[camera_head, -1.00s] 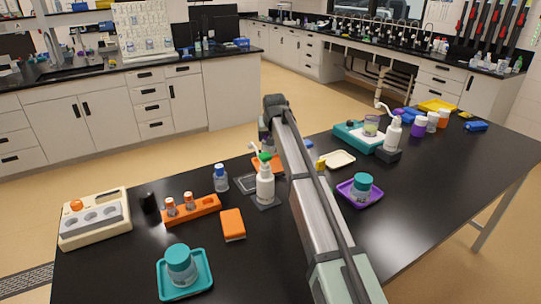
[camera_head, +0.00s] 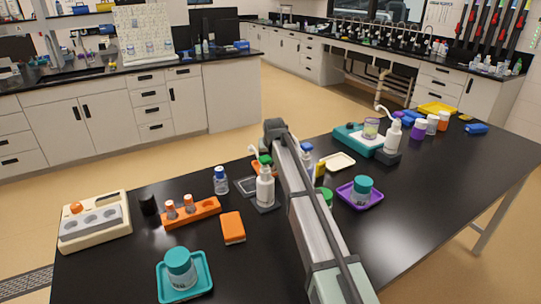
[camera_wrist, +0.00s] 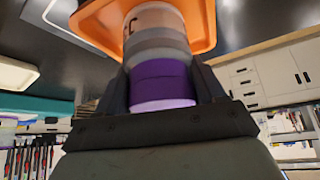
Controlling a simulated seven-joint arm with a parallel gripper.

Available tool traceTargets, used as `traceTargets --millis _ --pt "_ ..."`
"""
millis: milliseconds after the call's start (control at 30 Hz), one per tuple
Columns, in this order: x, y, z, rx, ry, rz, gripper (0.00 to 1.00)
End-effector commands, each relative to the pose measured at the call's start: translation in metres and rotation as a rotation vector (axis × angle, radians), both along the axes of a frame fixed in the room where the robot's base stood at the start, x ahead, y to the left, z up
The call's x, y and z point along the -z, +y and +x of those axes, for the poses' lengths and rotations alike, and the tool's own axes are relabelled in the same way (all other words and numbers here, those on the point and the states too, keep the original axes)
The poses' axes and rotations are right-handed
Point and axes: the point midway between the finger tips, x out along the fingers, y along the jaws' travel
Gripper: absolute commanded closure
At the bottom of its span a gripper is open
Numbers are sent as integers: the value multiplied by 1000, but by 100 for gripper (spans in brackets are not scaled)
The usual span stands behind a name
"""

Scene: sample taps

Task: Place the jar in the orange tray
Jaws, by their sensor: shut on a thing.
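In the wrist view my gripper (camera_wrist: 160,82) is shut on a jar (camera_wrist: 155,22) with a purple lid and a pale, lettered body. The fingers lie on either side of the lid. The orange tray (camera_wrist: 97,22) shows directly behind the jar's far end; I cannot tell whether the jar touches it. In the head view a small part of the orange tray (camera_head: 257,169) shows behind a green-topped white bottle. My arm hides the rest of the tray, and my gripper and the held jar are not visible there.
The white bottle (camera_head: 265,187) stands close in front of the tray. A blue-capped bottle (camera_head: 306,158) and a green-lidded item (camera_head: 326,197) stand beside my arm. A cream tray (camera_head: 338,162) and a purple tray (camera_head: 374,200) with a teal-lidded jar are to the right. The front right tabletop is clear.

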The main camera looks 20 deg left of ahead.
Motion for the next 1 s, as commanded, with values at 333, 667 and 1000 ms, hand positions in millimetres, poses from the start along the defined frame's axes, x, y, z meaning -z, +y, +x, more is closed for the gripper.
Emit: traceTargets --millis 333,667,1000 --pt "1 0 0 0 0 0 6" --pt "-5 -1 -2 0 0 0 6" --pt "-55 -6 -14 0 -2 1 6"
